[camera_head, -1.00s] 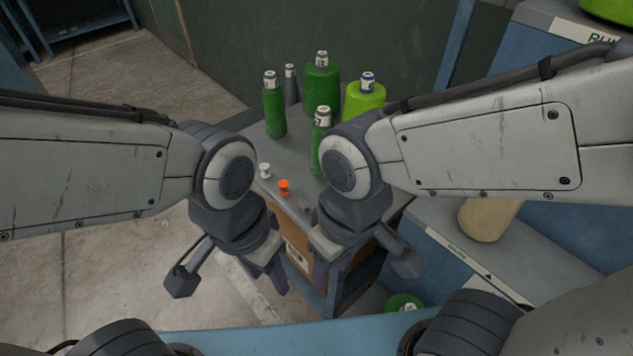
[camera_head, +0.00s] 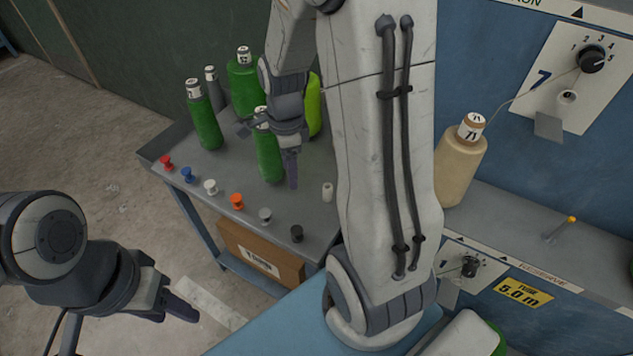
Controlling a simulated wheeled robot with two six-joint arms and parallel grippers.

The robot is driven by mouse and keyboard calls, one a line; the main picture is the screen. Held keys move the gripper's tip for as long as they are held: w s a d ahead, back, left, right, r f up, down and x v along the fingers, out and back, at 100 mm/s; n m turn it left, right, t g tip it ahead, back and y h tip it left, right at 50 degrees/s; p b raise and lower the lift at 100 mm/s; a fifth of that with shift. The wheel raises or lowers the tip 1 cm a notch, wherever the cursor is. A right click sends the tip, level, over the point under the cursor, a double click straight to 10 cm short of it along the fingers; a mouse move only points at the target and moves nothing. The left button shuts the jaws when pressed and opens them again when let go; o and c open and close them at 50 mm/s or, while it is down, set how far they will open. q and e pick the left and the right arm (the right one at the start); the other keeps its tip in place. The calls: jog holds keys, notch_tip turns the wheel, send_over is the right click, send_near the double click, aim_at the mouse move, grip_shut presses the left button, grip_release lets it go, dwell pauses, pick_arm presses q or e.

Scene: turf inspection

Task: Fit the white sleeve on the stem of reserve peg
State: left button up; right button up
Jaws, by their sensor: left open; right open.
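A short off-white cylinder (camera_head: 327,192), sleeve-like, stands on the grey table near my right arm. A white flanged piece (camera_head: 211,187) stands in a row of coloured ones on that table; I cannot tell for certain which of the two is the white sleeve. A thin peg with a yellow tip (camera_head: 560,228) leans up from the machine's shelf at right and looks like the reserve peg; its stem is bare. My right gripper (camera_head: 268,150) is open and empty above the table, in front of a green bottle. My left gripper (camera_head: 178,306) is open and empty, low at left, off the table.
The grey table (camera_head: 165,148) also holds red (camera_head: 166,162), blue (camera_head: 188,175), orange (camera_head: 237,201), grey and black pieces, and several green bottles (camera_head: 204,120). My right arm hides part of the table and shelf.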

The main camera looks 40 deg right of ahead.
jog(key=d+f+m, duration=0.4)
jog(key=d+m, duration=0.4)
jog(key=d, duration=0.1)
jog(key=m, duration=0.1)
send_over(327, 190)
jog(key=w, duration=0.1)
notch_tip(327, 190, down, 4)
jog(key=f, duration=0.6)
jog(key=shift+s+d+f, duration=0.1)
jog(key=shift+d+f, duration=0.15)
jog(key=shift+d, duration=0.15)
grip_shut()
